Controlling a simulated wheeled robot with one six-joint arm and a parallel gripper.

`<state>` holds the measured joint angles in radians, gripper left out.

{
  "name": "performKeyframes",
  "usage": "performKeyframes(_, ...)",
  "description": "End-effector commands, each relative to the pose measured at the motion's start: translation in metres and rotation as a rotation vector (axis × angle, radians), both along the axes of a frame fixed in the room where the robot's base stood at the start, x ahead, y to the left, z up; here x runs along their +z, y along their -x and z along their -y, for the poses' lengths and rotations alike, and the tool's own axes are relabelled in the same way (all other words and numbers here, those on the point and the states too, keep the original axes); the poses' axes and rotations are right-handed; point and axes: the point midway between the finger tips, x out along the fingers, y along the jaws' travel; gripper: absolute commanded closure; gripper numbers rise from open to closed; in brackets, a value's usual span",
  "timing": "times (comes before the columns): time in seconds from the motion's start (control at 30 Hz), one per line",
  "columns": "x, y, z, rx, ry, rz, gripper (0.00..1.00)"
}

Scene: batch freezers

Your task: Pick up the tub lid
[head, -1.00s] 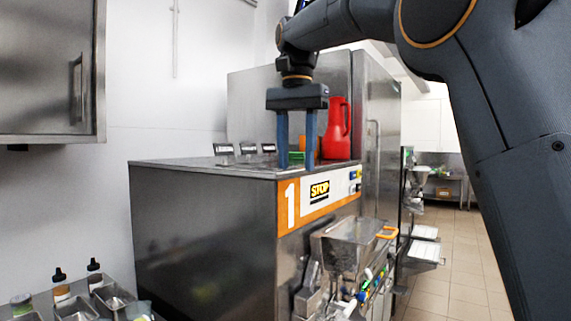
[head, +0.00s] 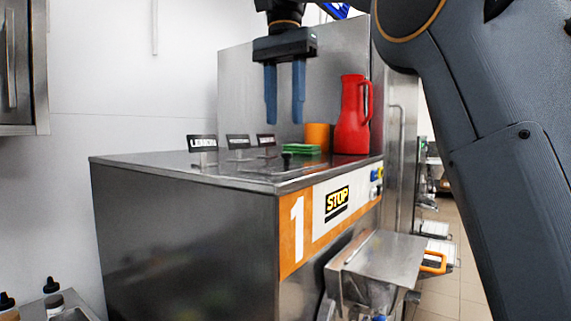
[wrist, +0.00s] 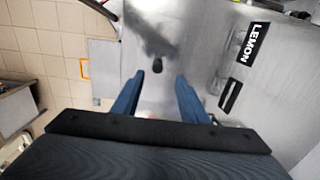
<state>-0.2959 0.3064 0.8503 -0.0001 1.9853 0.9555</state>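A small black knob (head: 286,158) stands on the steel top of the machine near its front edge; it also shows in the wrist view (wrist: 157,65). The flat steel around it may be the tub lid, but I cannot make out its outline. My gripper (head: 284,122) points down above the machine top, with its two blue fingers apart and nothing between them. In the wrist view, the knob appears between and just beyond the fingertips of my gripper (wrist: 160,78). The fingers are clear of the top in the head view.
A red jug (head: 352,118), an orange cup (head: 317,136) and a green stack (head: 300,149) stand behind the knob. Several small label signs, one reading LEMON (wrist: 255,43), line the back left. The machine top (head: 165,164) is otherwise mostly clear. A steel hopper (head: 378,262) juts from the front.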

Motion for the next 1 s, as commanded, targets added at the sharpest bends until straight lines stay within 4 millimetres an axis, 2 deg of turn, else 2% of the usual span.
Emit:
performKeyframes(0.2,-0.018,0.000,0.004,-0.007,0.000,-0.001,0.60)
performKeyframes(0.4,-0.027,0.000,0.005,-0.007,0.000,-0.001,0.60)
performKeyframes(0.73,-0.065,0.000,0.005,-0.004,-0.002,-0.001,0.60)
performKeyframes(1.0,-0.073,-0.001,0.005,-0.002,-0.004,0.001,0.60)
